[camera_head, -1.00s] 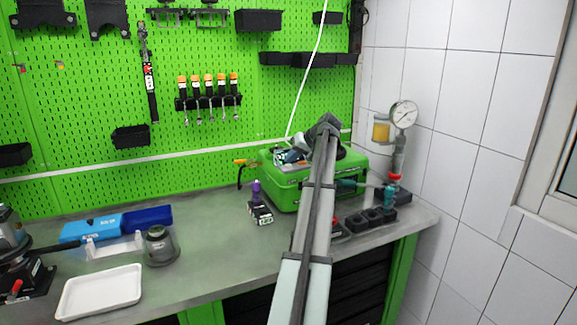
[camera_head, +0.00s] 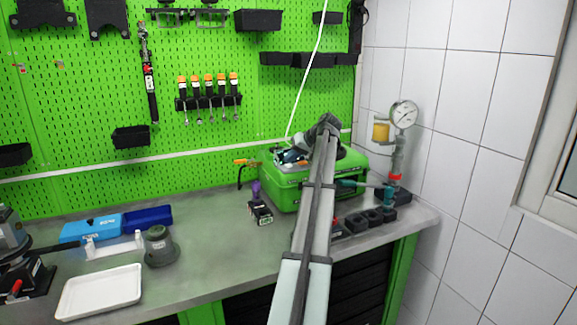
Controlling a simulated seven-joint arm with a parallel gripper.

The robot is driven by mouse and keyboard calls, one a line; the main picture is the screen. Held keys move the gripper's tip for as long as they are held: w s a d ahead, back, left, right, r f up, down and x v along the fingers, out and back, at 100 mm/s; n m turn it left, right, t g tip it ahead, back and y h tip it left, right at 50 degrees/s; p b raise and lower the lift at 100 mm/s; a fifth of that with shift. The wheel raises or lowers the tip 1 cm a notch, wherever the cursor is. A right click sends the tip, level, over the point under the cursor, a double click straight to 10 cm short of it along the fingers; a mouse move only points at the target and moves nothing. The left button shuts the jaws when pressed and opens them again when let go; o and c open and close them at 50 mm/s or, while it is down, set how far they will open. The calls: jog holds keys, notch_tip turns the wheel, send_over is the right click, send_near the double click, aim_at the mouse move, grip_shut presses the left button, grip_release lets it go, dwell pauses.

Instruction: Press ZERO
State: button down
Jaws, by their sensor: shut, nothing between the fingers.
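My arm reaches from the bottom edge up over the bench, and its dark joint stands in front of the green case (camera_head: 342,183). Past that joint, a small white, dark and blue shape, which looks like my gripper (camera_head: 290,157), is low over the left part of the case. It looks shut and empty, but its fingertips are too small to make out. I cannot tell whether it touches anything. No ZERO label or button can be read. My arm hides part of the case. A gauge (camera_head: 403,114) with a round white dial stands at the right.
A purple-topped tool (camera_head: 258,199) stands left of the case. Black blocks (camera_head: 370,219) stand in front of its right side. A grey-green container (camera_head: 160,246), a white tray (camera_head: 100,291) and blue boxes (camera_head: 148,216) are on the left. The bench middle is clear.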

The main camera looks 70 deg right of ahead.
aim_at(291, 165)
jog(key=shift+r, duration=0.65)
jog(key=shift+r, duration=2.5)
jog(key=shift+w, duration=0.1)
